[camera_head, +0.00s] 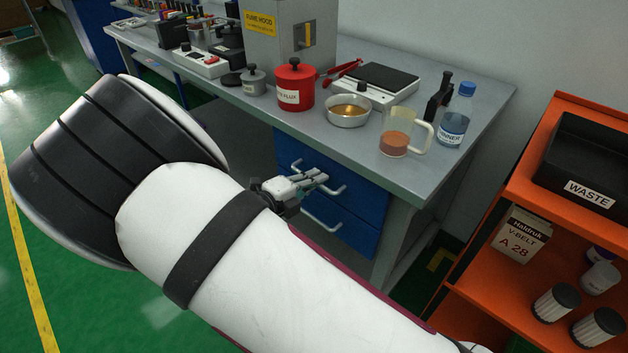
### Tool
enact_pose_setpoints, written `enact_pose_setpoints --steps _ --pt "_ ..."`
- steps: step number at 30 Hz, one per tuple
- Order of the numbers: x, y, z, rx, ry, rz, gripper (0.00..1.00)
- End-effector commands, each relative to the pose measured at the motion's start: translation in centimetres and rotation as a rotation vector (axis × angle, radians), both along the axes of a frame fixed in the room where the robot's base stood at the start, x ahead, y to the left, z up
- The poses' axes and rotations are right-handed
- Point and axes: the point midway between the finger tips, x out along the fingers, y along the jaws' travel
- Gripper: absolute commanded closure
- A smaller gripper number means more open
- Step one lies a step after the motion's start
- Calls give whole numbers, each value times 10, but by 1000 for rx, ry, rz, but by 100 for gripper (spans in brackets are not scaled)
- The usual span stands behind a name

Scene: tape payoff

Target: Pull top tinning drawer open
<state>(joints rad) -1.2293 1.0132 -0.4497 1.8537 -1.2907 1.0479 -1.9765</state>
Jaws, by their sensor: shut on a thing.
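The blue drawer unit (352,222) hangs under the right part of the grey workbench, with two drawers one above the other. The top drawer (345,172) has a pale bar handle (334,190), partly hidden by my gripper. My gripper (318,180) is at this handle, its fingers shut on it. The lower drawer has its own pale bar handle (322,222), clear of the fingers. The top drawer's front looks about level with the lower one; a small opening is hard to tell from here. My arm hides the drawers' lower left.
The workbench top (350,142) carries a red flux pot (295,92), a metal bowl (348,112), a measuring jug (397,135) and a thinner bottle (455,118) near its front edge. An orange shelf cart (500,225) with a black waste bin (590,150) stands right.

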Motion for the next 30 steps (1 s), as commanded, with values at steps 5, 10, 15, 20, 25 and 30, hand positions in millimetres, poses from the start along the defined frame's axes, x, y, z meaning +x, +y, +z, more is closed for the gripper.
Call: enact_pose_setpoints --steps 5,10,15,20,25,30 --pt "-12 9 1 1 1 1 100" --pt "-36 28 2 1 3 2 100" --pt "-72 55 2 1 5 4 100" --pt "-107 83 1 1 3 3 100" --pt "-144 112 0 2 4 2 100" --pt "-177 137 -1 0 3 1 100"
